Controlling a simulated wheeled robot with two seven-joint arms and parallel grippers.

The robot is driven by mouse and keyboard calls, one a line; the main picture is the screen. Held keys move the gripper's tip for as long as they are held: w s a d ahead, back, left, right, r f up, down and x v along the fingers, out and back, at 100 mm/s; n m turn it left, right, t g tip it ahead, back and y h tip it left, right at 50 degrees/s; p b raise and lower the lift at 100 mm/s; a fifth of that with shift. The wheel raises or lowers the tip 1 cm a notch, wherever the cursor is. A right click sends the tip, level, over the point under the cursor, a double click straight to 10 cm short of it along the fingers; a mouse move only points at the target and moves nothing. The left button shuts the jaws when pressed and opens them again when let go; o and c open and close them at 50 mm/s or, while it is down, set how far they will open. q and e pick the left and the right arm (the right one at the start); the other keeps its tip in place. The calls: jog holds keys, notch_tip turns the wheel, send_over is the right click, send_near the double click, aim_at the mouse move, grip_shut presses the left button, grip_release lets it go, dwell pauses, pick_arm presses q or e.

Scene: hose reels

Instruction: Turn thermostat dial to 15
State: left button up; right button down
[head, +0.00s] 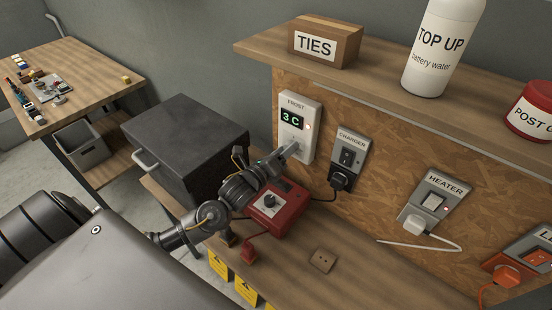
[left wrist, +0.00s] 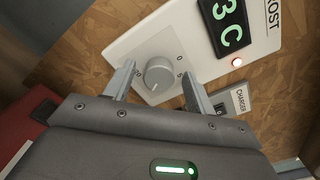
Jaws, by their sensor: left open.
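The thermostat (head: 310,140) is a white wall plate on the chipboard with a green display (head: 292,118) reading 3 C and a lit red lamp. In the left wrist view its round grey dial (left wrist: 158,75) shows, with 0 and 5 marked at its right and another number at its left. I cannot tell exactly where the dial points. My left gripper (head: 291,149) is open in front of the plate and hides the dial in the head view. In the left wrist view its fingers (left wrist: 157,78) stand either side of the dial, apart from it. My right gripper is not in view.
A red box (head: 283,208) with a black knob sits on the bench below my left arm. The charger switch (head: 348,158) and heater switch (head: 436,203) are to the right. A shelf (head: 380,75) overhangs the plate. A dark cabinet (head: 190,135) stands left.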

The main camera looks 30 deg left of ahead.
pick_arm(q)
jog(key=s+a+b, duration=0.1)
jog(key=s+b, duration=0.2)
jog(key=s, duration=0.7)
jog(key=shift+a+b, duration=0.2)
jog(key=shift+b, duration=0.15)
